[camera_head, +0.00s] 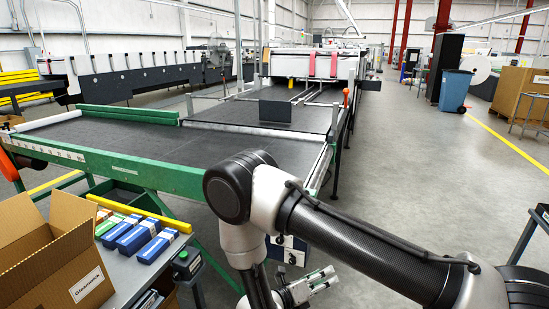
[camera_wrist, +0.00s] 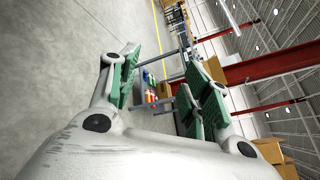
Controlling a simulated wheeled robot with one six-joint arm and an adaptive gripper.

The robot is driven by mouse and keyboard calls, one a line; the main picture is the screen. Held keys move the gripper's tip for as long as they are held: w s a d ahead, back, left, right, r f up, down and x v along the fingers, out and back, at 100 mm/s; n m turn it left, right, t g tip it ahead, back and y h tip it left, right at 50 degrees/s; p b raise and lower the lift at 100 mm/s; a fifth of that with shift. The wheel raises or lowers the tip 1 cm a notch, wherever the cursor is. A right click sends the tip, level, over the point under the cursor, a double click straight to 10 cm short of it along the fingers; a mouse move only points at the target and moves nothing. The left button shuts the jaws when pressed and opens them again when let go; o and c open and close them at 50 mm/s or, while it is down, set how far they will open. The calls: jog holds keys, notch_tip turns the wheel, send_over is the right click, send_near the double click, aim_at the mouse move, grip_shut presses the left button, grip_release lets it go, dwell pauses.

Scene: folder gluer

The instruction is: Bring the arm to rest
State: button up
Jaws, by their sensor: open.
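My arm crosses the lower middle and right of the head view, bent at a dark joint in front of the conveyor. My gripper (camera_head: 318,283) hangs low beside the machine frame, partly cut by the frame's lower edge. In the wrist view my gripper (camera_wrist: 155,95) is open, its two green-padded fingers apart with nothing between them. Beyond the fingers the wrist view shows floor, a distant stand with small coloured items (camera_wrist: 151,90) and red beams. The picture there is turned on its side.
A green-framed conveyor (camera_head: 130,170) fills the middle left. An open cardboard box (camera_head: 75,270) and several blue cartons (camera_head: 158,246) stand on a table at lower left. A blue bin (camera_head: 455,90) stands at the back right. The grey floor (camera_head: 420,150) at right is largely clear.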

jog(key=s+d+r+m+g+y, duration=0.1)
jog(key=s+d+r+m+y, duration=0.3)
jog(key=r+m, duration=0.7)
jog(key=s+d+r+m+g+y, duration=0.2)
jog(key=s+d+r+m+y, duration=0.3)
jog(key=r, duration=1.1)
jog(key=s+d+r+m+g+y, duration=0.1)
jog(key=s+d+r+m+y, duration=0.3)
jog(key=s+d+r+m, duration=0.6)
notch_tip(320, 180, up, 4)
jog(key=d+m, duration=0.3)
jog(key=m, duration=0.5)
jog(key=shift+m+g+y, duration=0.4)
jog(key=shift+o, duration=0.2)
jog(key=shift+w+a, duration=0.1)
